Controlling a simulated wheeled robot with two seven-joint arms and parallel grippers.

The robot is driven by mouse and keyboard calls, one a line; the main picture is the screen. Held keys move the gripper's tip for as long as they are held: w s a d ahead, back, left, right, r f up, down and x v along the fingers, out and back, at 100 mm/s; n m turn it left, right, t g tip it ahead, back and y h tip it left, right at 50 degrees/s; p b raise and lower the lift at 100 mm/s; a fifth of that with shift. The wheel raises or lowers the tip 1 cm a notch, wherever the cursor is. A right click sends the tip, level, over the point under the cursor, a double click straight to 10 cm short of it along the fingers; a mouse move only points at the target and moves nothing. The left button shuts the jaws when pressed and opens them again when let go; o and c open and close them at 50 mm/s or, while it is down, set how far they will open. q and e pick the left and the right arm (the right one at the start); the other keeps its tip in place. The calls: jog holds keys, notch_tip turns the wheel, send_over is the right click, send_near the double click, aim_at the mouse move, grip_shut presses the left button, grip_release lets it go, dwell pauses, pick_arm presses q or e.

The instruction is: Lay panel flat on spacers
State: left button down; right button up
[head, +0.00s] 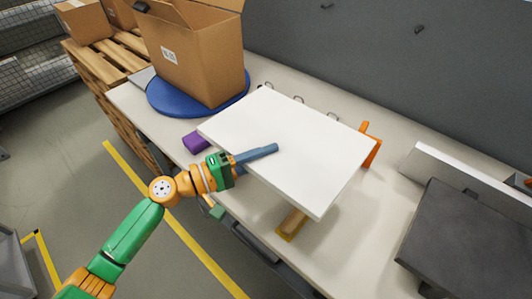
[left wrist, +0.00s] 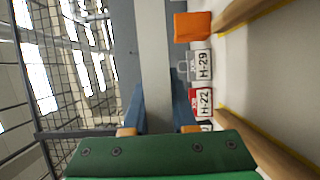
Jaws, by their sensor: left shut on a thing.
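The white panel (head: 290,145) is held above the workbench, its broad face up and roughly level. My left gripper (head: 256,155) is shut on the panel's front-left edge. In the left wrist view its blue fingers (left wrist: 160,108) sit either side of the panel, which shows edge-on as a grey strip (left wrist: 155,50). One wooden spacer with a yellow base (head: 291,225) sticks out under the panel's near edge. Two spacers show in the left wrist view, one upper (left wrist: 245,12) and one lower (left wrist: 262,145), apart from the panel. My right gripper is not in view.
A cardboard box (head: 195,55) stands on a blue disc (head: 165,98) at the back left. A purple block (head: 196,141) lies left of the panel, an orange item (head: 372,150) right of it. A dark grey machine (head: 465,245) occupies the right end.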

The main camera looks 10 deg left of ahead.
pick_arm(q)
jog(key=shift+s+a+f, duration=0.15)
jog(key=shift+a, duration=0.1)
jog(key=shift+s+a+f+b, duration=0.3)
jog(key=shift+a+f+b, duration=0.15)
jog(key=shift+f+b, duration=0.4)
jog(key=f+b, duration=0.9)
jog(key=shift+w+d+f, duration=0.2)
jog(key=shift+f, duration=0.05)
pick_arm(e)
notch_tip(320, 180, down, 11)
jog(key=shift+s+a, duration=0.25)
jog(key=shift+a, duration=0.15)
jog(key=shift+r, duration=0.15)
